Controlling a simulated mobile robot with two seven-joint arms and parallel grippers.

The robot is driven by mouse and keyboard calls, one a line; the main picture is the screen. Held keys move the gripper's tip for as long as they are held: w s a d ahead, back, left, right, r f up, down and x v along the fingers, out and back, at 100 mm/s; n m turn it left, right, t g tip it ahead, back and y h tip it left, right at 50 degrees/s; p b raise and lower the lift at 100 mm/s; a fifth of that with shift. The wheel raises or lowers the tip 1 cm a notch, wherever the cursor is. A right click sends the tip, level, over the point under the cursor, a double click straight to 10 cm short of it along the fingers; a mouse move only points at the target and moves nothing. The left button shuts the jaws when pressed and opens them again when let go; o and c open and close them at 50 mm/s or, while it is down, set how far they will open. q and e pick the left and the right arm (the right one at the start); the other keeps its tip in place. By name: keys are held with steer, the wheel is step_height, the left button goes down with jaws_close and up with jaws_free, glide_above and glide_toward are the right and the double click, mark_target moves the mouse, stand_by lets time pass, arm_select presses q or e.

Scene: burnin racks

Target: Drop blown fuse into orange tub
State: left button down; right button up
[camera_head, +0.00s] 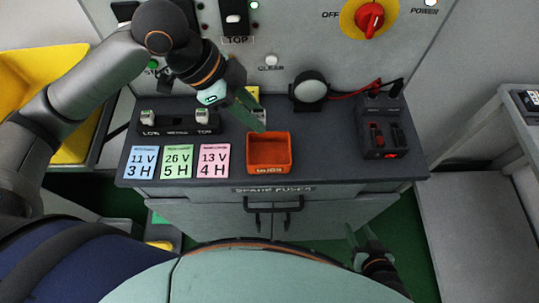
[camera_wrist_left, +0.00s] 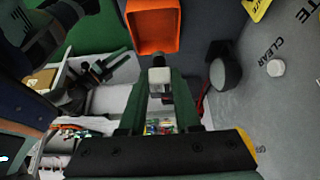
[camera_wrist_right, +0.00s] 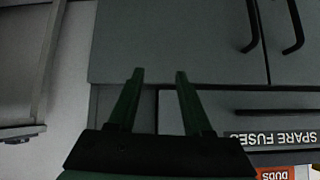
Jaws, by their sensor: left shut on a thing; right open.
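The orange tub (camera_head: 285,170) stands on the dark counter, and its open top shows in the left wrist view (camera_wrist_left: 174,47). My left gripper (camera_head: 258,124) points down just behind the tub's back rim. In the left wrist view, my left gripper (camera_wrist_left: 160,85) is shut on a small pale grey fuse (camera_wrist_left: 159,76), which shows at the fingertips beside the tub. The fingers mostly hide the fuse in the head view. My right gripper (camera_head: 361,235) is open and empty, low in front of the cabinet; its fingers (camera_wrist_right: 156,75) are apart in the right wrist view.
A fuse block (camera_head: 177,127) marked LOW and TOP is at the left. Three coloured cards (camera_head: 178,161) lie left of the tub. A round black device (camera_head: 309,90) stands behind right, and a black meter box (camera_head: 383,135) with red parts is at the right. Cabinet handles (camera_head: 273,209) stick out in front.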

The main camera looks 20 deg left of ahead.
arm_select(q)
step_height(320, 180, down, 4)
steer(key=b, duration=0.4)
steer(key=shift+r, duration=0.15)
arm_select(e)
step_height(320, 180, down, 5)
arm_select(q)
steer(key=shift+r, duration=0.1)
steer(key=c, duration=0.5)
jaws_free()
steer(key=shift+c, duration=0.2)
arm_select(e)
steer(key=shift+r, duration=0.1)
arm_select(q)
steer(key=p+v, duration=0.2)
steer(key=v, duration=1)
steer(key=shift+r, duration=0.2)
arm_select(e)
steer(key=shift+r, duration=0.95)
arm_select(q)
steer(key=shift+s+a, duration=0.1)
